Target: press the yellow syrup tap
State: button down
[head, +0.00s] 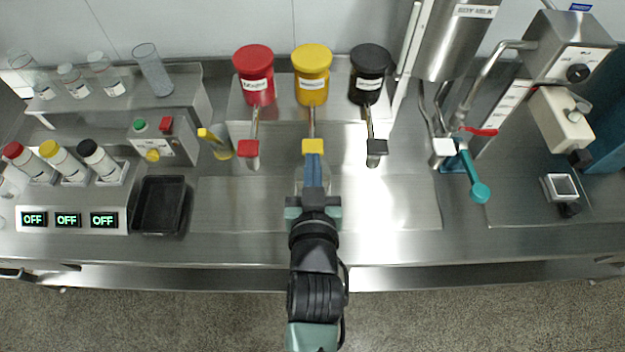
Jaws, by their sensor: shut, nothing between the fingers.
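The yellow syrup tap (313,146) is a yellow block at the end of a metal spout below the yellow canister (312,77), at the middle of the head view. My gripper (313,158) is shut, with its blue fingers pointing away from me. The fingertips are at the near edge of the yellow tap in the picture; I cannot tell whether they touch it. Something clear, perhaps a glass, shows partly behind the fingers and is mostly hidden.
A red tap (248,150) stands to the left and a black tap (376,149) to the right, each below its canister. A teal lever (479,190) is at the right. A black tray (159,205) lies at the left. The counter (400,205) beside my gripper is clear.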

jog(key=v, duration=0.3)
jog(key=shift+s+r+b, duration=0.15)
jog(key=shift+s+b, duration=0.15)
jog(key=shift+b, duration=0.05)
dwell(1.5)
